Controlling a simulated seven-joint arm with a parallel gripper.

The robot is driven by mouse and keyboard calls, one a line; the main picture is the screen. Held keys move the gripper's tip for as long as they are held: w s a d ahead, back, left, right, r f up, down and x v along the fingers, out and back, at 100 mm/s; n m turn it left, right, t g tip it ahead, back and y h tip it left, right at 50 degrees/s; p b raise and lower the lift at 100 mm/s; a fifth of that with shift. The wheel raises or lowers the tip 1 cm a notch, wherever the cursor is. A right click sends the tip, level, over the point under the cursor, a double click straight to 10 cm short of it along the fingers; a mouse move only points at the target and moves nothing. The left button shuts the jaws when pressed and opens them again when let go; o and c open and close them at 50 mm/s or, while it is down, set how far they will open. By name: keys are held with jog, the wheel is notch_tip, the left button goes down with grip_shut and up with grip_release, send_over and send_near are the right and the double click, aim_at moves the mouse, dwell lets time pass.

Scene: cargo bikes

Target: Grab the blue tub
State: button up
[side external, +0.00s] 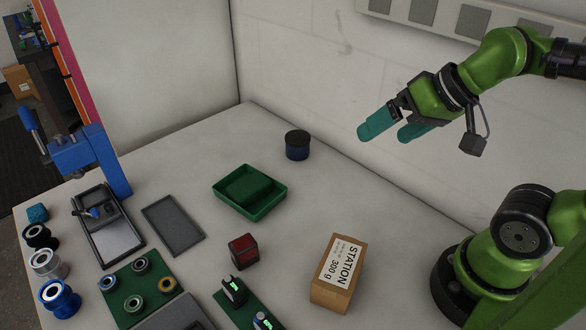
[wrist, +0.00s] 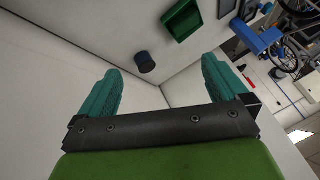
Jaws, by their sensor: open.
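The blue tub (side external: 297,146) is a small dark blue cylinder with a black top. It stands upright on the white table near the back wall, behind the green tray. In the wrist view the tub (wrist: 146,62) shows beyond the fingers, nearer the left finger. My gripper (side external: 388,136) is raised in the air at the upper right, to the right of the tub and apart from it. Its two teal fingers are spread, with nothing between them; they also show in the wrist view (wrist: 160,88).
A green tray (side external: 273,203) holding a green block stands in front of the tub. A blue clamp stand (side external: 88,155) is left. Table right of the tub is clear.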

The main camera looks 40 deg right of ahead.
jog(key=n+g+h, duration=0.2)
jog(key=g+h, duration=0.1)
send_near(299, 137)
jog(key=x, duration=0.6)
jog(key=shift+w+d+f, duration=0.1)
jog(key=shift+d+f, duration=0.15)
jog(key=shift+f, duration=0.05)
jog(key=shift+a+x, duration=0.15)
jog(key=shift+x, duration=1.35)
jog(key=shift+a+x, duration=0.1)
jog(key=shift+x, duration=1.45)
jog(key=shift+r, duration=0.1)
jog(key=shift+c, duration=0.3)
